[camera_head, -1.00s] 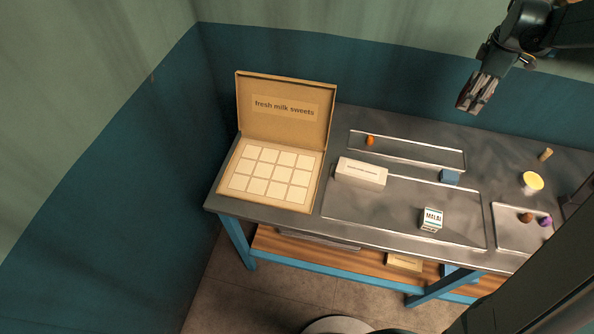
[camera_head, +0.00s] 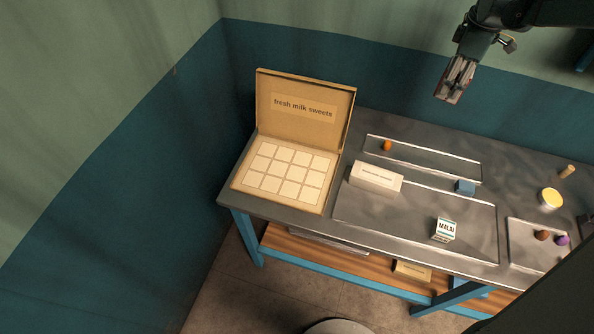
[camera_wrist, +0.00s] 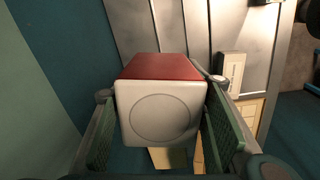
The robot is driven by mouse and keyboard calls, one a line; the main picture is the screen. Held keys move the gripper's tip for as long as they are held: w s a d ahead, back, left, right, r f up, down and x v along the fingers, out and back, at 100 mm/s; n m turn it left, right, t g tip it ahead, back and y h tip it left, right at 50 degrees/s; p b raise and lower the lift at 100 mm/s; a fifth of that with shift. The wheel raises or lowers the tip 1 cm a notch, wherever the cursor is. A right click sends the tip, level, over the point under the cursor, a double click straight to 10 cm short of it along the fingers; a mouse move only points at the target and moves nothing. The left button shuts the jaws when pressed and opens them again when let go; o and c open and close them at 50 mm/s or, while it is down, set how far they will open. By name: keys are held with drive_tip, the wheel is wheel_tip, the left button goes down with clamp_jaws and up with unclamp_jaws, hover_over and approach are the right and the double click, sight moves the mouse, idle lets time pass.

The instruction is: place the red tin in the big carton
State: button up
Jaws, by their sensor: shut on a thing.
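My gripper (camera_head: 453,84) is high above the back of the table, to the right of the big carton. In the wrist view its two green-padded fingers (camera_wrist: 160,135) are shut on the red tin (camera_wrist: 160,108), a boxy thing with a red side and a white face with a round mark. In the head view the tin is hard to make out between the fingers. The big carton (camera_head: 238,184) stands open at the table's left end, its lid (camera_head: 303,88) upright and reading "fresh milk sweets". Its inside shows rows of pale squares.
A long white box (camera_head: 376,178), a MALAI carton (camera_head: 445,230), a blue block (camera_head: 465,187) and an orange piece (camera_head: 387,145) are on the table's trays. A yellow-topped cup (camera_head: 551,199) stands at right. The air between gripper and carton looks clear.

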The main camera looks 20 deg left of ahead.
drive_tip(key=s+a+n, duration=0.1)
drive_tip(key=s+a, duration=0.6)
drive_tip(key=a, duration=0.6)
drive_tip(key=s+a+n, duration=0.1)
drive_tip(key=s+a, duration=0.6)
drive_tip(key=a, duration=0.7)
drive_tip(key=s+a, duration=0.6)
drive_tip(key=a, duration=0.7)
wheel_tip(320, 180, down, 18)
drive_tip(key=shift+a+g, duration=0.15)
drive_tip(key=shift+g, duration=0.25)
drive_tip(key=shift+s+f, duration=0.1)
drive_tip(key=shift+f, duration=3.1)
drive_tip(key=shift+f, duration=0.1)
drive_tip(key=shift+f, duration=1.75)
drive_tip(key=shift+f, duration=0.2)
